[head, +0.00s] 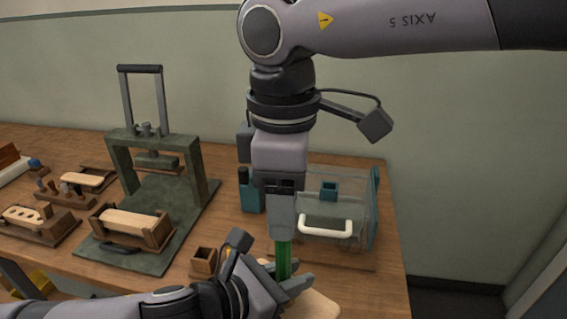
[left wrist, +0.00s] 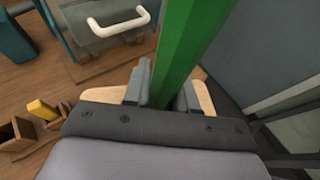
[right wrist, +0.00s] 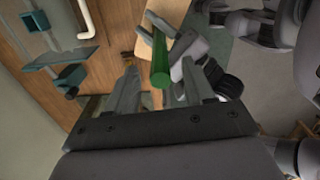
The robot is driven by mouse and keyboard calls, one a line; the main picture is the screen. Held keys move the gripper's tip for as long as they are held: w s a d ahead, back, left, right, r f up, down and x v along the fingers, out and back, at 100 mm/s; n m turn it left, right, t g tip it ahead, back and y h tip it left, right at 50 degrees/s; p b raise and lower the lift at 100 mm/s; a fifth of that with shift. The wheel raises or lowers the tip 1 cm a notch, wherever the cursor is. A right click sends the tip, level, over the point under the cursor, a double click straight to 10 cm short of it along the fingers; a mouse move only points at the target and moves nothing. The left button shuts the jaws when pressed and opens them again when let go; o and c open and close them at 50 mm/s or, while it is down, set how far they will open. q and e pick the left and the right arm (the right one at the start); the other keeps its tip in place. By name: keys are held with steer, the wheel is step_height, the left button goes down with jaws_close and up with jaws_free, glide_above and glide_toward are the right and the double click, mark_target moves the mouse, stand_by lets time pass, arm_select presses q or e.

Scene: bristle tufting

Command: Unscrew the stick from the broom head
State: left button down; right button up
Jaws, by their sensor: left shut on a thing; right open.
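The green stick (head: 283,259) stands upright, its lower part at the pale wooden broom head (head: 318,306), partly hidden behind my left gripper (head: 288,287). In the left wrist view the stick (left wrist: 190,45) runs up between my left fingers (left wrist: 162,92), which are shut on it; the broom head (left wrist: 204,97) shows behind them. My right gripper (head: 283,228) points down over the stick's upper end. In the right wrist view my right fingers (right wrist: 160,88) are open, with the stick's round end (right wrist: 159,80) between them, apart from both. The joint of stick and head is hidden.
A clear-fronted box with a white handle (head: 326,227) stands close behind the right gripper. A green press frame (head: 122,170) and wooden blocks (head: 130,223) are to the left. A small wooden cup (head: 203,262) is left of my left gripper. The table (head: 395,285) ends at the right.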

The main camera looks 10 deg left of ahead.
steer(key=shift+f, duration=1.55)
jaws_close()
steer(key=n, duration=0.4)
steer(key=shift+s, duration=0.1)
steer(key=shift+c, duration=0.3)
jaws_free()
